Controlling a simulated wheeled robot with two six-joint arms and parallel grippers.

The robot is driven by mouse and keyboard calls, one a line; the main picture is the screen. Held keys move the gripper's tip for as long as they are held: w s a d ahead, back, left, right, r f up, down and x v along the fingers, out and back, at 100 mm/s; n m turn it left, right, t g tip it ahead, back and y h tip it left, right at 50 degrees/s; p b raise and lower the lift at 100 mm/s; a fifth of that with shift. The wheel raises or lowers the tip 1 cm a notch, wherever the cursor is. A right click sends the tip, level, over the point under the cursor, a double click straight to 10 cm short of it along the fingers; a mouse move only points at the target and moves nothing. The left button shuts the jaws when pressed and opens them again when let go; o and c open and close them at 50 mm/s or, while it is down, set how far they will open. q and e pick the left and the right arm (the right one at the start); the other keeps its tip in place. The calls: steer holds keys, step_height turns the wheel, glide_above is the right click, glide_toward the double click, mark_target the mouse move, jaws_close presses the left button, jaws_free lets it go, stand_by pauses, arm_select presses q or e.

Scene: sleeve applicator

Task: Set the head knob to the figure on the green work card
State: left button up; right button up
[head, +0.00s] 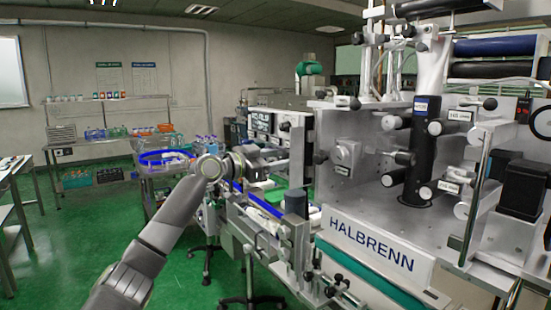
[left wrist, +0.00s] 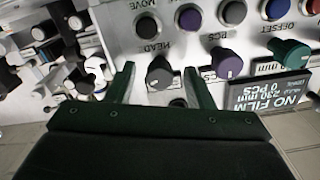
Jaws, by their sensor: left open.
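In the left wrist view, which shows the panel upside down, a grey knob (left wrist: 160,72) sits by the label HEAD. My left gripper (left wrist: 161,78) is open, with one finger on each side of this knob. I cannot tell whether the fingers touch it. The figure set on the knob is not readable. A panel display (left wrist: 268,94) reads NO FILM, 230 mm, 0 PCS. In the head view my left gripper (head: 268,164) is at the machine's left side, small and unclear. I cannot make out a green work card. My right gripper is not in view.
A purple knob (left wrist: 228,63) by PCS and a green knob (left wrist: 290,53) by OFFSET stand beside the grey one. A row of buttons, one black (left wrist: 147,26), runs along the panel. The white HALBRENN machine (head: 372,244) fills the right. Green floor (head: 60,240) is open at left.

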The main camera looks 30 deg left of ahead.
arm_select(q)
steer(key=c, duration=1)
